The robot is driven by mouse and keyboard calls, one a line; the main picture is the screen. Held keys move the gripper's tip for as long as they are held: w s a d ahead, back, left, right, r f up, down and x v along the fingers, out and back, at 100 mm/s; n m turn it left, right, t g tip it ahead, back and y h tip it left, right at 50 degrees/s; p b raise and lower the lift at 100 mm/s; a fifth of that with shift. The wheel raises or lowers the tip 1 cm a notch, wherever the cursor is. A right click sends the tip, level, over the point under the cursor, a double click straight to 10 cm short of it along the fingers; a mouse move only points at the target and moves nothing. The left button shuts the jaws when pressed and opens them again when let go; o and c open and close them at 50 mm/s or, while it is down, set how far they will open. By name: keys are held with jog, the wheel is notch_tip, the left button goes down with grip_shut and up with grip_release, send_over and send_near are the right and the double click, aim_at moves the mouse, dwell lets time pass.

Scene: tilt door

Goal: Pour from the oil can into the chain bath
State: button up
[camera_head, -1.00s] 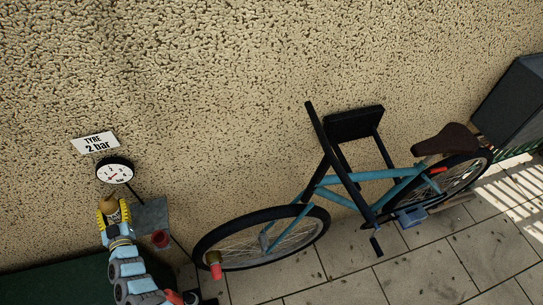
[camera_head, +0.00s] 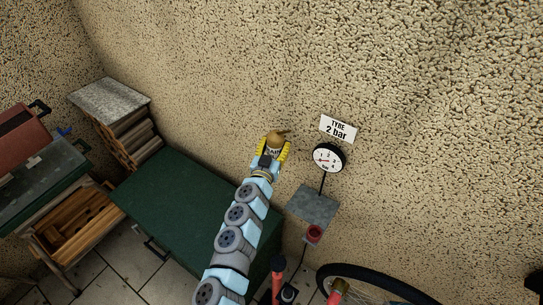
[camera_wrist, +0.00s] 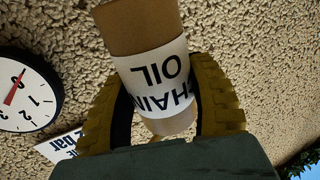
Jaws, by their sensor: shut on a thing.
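The oil can (camera_head: 277,138) is a brown can with a white label, held high in front of the rough wall. In the wrist view the can (camera_wrist: 140,25) fills the top middle, its CHAIN OIL label upside down in that picture. My gripper (camera_head: 275,151) has yellow ridged fingers shut on the can from both sides. In the head view the can looks roughly upright. The chain bath is not in either current view.
A round gauge (camera_head: 328,158) and a TYRE 2 bar sign (camera_head: 338,129) are close right of the can. A bicycle wheel (camera_head: 375,280) shows at lower right.

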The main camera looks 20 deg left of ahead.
aim_at(290, 131)
jog(key=d+r, duration=0.1)
jog(key=r, duration=0.1)
jog(key=d+r, duration=0.2)
jog(key=r, duration=0.1)
jog(key=d+r, duration=0.1)
jog(key=r, duration=0.2)
jog(key=shift+d, duration=0.2)
jog(key=s+d+r, duration=0.1)
jog(key=d+r, duration=0.8)
jog(key=r, duration=0.4)
jog(key=s+d+r+h, duration=0.1)
jog(key=s+d+r, duration=0.1)
jog(key=d+r, duration=0.7)
notch_tip(290, 131, up, 5)
jog(key=shift+d+f+m, duration=0.2)
jog(key=shift+d+m, duration=0.05)
jog(key=shift+m, duration=0.15)
jog(key=shift+s+r, duration=0.1)
